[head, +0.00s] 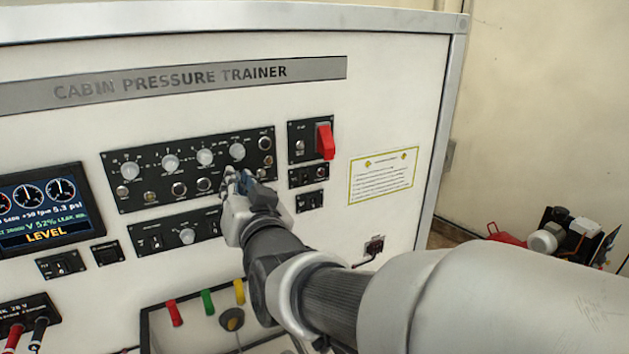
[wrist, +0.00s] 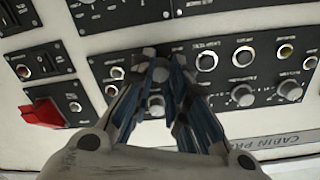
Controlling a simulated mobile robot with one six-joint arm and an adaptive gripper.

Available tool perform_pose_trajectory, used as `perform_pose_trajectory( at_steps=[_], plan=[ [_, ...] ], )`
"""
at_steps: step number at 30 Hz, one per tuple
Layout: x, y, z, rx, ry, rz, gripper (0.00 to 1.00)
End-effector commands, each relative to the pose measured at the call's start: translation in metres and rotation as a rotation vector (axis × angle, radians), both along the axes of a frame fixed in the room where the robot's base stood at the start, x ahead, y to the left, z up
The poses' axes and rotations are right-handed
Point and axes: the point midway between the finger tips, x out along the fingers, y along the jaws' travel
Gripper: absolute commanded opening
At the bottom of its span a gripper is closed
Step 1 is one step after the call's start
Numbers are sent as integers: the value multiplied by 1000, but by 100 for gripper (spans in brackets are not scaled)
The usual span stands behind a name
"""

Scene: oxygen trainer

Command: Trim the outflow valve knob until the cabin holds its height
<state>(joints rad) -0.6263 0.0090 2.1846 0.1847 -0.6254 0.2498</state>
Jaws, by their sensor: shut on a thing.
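The black cabin pressure panel (head: 188,178) carries several pale round knobs and small round fittings. My gripper (head: 237,180) reaches it at the lower right and is shut on a small round knob. In the wrist view the two fingertips (wrist: 161,72) close around this knob, which they mostly hide; its label is not readable. The display (head: 45,208) at the left shows three dials, "+50 fpm", "5.3 psi", "52%" and an amber "LEVEL".
A red guarded switch (head: 325,142) stands out right of the panel; it also shows in the wrist view (wrist: 42,112). A small panel with a round knob (head: 187,236) lies below. Coloured levers (head: 208,302) stand under my arm. The wall right of the trainer is clear.

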Motion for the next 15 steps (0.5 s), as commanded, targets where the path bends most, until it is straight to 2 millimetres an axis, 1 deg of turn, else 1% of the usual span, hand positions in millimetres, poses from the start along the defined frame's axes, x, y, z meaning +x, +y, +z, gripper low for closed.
perform_pose_trajectory(
  at_steps=[1,14,15],
  plan=[
    [0,0,-4,16,11,1,0],
    [0,0,-1,39,31,1,0],
    [0,0,-2,39,31,1,17]
  ],
)
